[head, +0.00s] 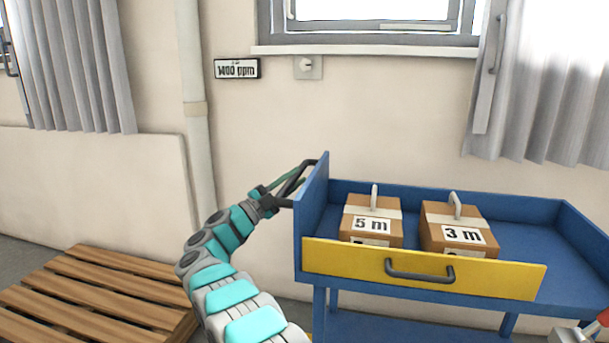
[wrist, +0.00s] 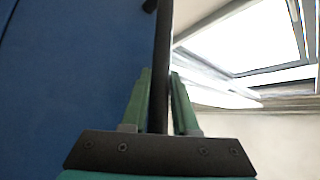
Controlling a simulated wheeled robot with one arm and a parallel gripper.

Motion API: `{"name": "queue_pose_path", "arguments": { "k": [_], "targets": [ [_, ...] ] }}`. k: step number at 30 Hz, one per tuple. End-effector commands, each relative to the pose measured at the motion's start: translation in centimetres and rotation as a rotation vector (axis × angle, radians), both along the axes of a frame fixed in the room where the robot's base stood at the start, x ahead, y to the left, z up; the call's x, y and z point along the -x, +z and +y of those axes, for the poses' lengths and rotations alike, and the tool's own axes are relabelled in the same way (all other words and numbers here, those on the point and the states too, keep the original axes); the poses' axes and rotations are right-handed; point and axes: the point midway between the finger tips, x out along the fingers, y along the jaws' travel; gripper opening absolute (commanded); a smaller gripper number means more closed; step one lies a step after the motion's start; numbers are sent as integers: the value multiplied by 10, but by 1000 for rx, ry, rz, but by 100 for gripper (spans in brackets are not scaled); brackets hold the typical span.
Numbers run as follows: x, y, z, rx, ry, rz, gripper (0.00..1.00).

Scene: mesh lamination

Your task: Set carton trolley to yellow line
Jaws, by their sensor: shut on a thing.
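The carton trolley (head: 311,218) is blue, with a yellow front panel (head: 345,262) that carries a dark handle. Two brown cartons stand in its tray, one labelled 5 m (head: 371,222) and one labelled 3 m (head: 458,233). My gripper (head: 296,180) is at the trolley's left end, shut on the dark push handle (head: 303,166). In the wrist view the green fingers (wrist: 159,95) close on both sides of the dark handle bar (wrist: 161,60), with the blue end panel (wrist: 75,70) beside it.
A wooden pallet (head: 95,295) lies on the floor at the left. A wall with a pipe (head: 195,110), a "1400 ppm" sign (head: 237,69) and a window stands behind the trolley. Something red and grey (head: 603,318) shows at the lower right edge.

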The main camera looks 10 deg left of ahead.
Motion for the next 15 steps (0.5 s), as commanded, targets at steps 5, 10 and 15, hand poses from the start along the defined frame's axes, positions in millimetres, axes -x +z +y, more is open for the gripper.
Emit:
{"name": "queue_pose_path", "arguments": {
  "k": [5, 10, 15],
  "targets": [
    [0, 2, 9, -2, 2, -1, 0],
    [0, 0, 12, -1, 1, 0, 0],
    [0, 0, 12, -1, 1, 0, 0]
  ]
}}
